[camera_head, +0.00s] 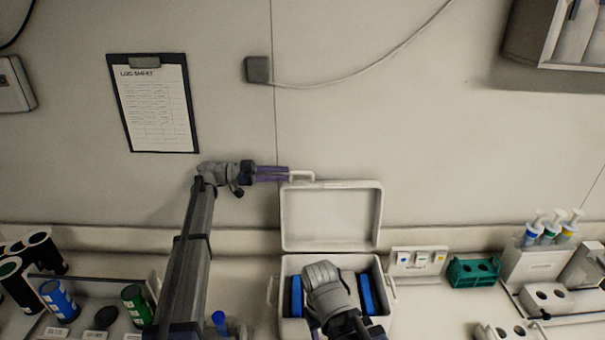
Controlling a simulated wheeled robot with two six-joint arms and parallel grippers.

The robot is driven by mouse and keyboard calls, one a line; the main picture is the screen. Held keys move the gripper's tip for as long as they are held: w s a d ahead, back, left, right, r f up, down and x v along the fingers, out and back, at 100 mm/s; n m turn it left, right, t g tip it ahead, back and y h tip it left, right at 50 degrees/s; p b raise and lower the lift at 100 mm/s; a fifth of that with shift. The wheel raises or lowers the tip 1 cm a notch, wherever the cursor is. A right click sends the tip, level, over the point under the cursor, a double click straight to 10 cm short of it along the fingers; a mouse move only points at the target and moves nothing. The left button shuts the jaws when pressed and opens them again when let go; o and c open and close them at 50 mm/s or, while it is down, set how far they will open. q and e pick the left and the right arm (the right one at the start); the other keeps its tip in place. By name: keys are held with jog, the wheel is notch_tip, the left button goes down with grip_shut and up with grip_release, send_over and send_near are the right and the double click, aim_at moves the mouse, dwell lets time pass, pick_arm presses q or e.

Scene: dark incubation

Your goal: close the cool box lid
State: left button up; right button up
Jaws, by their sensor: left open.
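The white cool box (388,290) stands on the bench against the wall. Its lid (331,218) is open and stands upright at the back. Blue packs (296,296) (367,294) show inside the box at both sides.
A green rack (473,272) and a white panel with small coloured marks (418,261) are right of the box. Dark, blue and green cylinders (60,300) stand at the left. A clipboard (156,103) hangs on the wall. Wall space above the lid is clear.

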aim_at(292, 173)
pick_arm(q)
jog(key=d, duration=0.7)
grip_shut()
jog(key=shift+w, duration=0.1)
dwell(1.2)
